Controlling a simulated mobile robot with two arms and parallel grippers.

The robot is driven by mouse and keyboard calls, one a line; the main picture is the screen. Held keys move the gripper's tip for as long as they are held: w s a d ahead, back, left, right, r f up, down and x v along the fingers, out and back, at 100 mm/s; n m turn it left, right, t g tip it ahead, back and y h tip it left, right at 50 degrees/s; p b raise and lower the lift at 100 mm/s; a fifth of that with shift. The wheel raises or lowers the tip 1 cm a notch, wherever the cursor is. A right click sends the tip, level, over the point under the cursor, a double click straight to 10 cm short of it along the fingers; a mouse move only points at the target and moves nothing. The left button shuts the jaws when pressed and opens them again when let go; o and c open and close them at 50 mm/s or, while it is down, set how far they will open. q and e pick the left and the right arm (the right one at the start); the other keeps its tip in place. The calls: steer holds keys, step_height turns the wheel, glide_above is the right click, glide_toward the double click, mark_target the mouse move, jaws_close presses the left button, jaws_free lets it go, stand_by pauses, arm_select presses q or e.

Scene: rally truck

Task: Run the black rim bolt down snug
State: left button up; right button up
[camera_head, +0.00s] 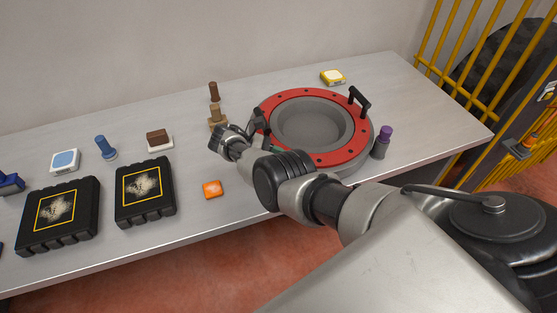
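A round grey basin with a red rim (350,157) sits on the table. Small dark bolts are set around the rim, too small to tell which is the black rim bolt. A black handle (359,101) stands up at the rim's right back. My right gripper (246,132) is at the rim's left edge, over the table, and its arm covers the rim's front left. Its dark finger parts are small and partly turned away, so I cannot tell whether it is open or holds anything. A small dark green part shows beside the wrist. My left gripper is not in view.
Two black cases (58,215) (145,191), an orange block (212,189), a blue peg (105,148) and brown pegs (214,92) stand left of the basin. A purple-topped peg (382,142) stands right. Yellow bars (446,30) rise beyond the table's right end.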

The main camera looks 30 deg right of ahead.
steer(key=shift+d+r, duration=0.1)
steer(key=shift+r, duration=0.1)
steer(key=o, duration=0.9)
steer(key=shift+f, duration=0.1)
